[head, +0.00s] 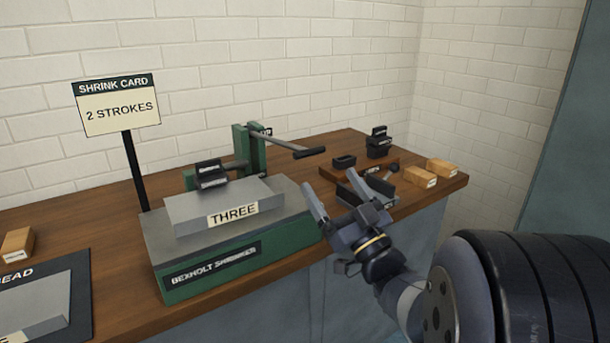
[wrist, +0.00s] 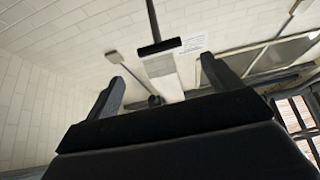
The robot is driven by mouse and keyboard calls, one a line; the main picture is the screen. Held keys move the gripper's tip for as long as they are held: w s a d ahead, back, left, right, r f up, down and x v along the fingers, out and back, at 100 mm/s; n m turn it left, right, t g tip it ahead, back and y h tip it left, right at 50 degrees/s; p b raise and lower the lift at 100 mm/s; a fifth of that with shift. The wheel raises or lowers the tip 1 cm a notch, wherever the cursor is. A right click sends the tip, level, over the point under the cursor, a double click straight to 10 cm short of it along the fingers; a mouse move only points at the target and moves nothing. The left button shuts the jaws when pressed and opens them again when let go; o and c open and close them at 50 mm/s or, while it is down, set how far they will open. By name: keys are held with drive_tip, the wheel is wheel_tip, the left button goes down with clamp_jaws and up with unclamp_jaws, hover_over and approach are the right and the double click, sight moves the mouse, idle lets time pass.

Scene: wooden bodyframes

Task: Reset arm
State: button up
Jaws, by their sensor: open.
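My gripper (head: 335,203) is in the head view, in front of the bench's right part, with its two fingers spread apart and nothing between them. In the wrist view my gripper (wrist: 160,85) also shows its two dark fingers apart and empty, with walls and fixtures of the room beyond. My arm comes in from the lower right of the head view. The gripper overlaps the right end of the green machine in the picture; I cannot tell the exact gap.
The wooden bench (head: 100,200) carries a green shrinker (head: 240,270) with a grey plate (head: 225,203) marked THREE and a lever (head: 293,146). A sign (head: 117,105) reads 2 STROKES. Wooden blocks (head: 420,176) and black parts (head: 378,145) stand at the right.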

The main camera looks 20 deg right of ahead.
sight(312, 153)
drive_tip(key=x, duration=1)
drive_tip(key=shift+w+a+r+p, duration=0.1)
drive_tip(key=shift+w+r+p, duration=0.05)
drive_tip(key=shift+p, duration=0.15)
drive_tip(key=shift+w+r, duration=0.1)
drive_tip(key=shift+r, duration=0.15)
drive_tip(key=shift+f, duration=0.1)
drive_tip(key=shift+f, duration=0.2)
drive_tip(key=v, duration=1.1)
drive_tip(key=x, duration=0.4)
drive_tip(key=p+x, duration=0.1)
drive_tip(key=x, duration=0.3)
drive_tip(key=r+x, duration=0.1)
drive_tip(key=x, duration=0.3)
drive_tip(key=shift+s, duration=0.25)
drive_tip(key=r+p, duration=0.1)
drive_tip(key=p, duration=0.1)
drive_tip(key=r+p, duration=0.2)
drive_tip(key=p, duration=0.1)
drive_tip(key=shift+w+r, duration=0.35)
drive_tip(key=shift+w, duration=0.05)
drive_tip(key=w+a+r+g+h+p, duration=0.2)
drive_tip(key=w+r+g+p, duration=0.4)
drive_tip(key=p, duration=2.2)
wheel_tip(312, 153, up, 6)
drive_tip(key=shift+w+a+r+p, duration=0.1)
drive_tip(key=shift+w+a+p, duration=0.25)
drive_tip(key=shift+w, duration=0.85)
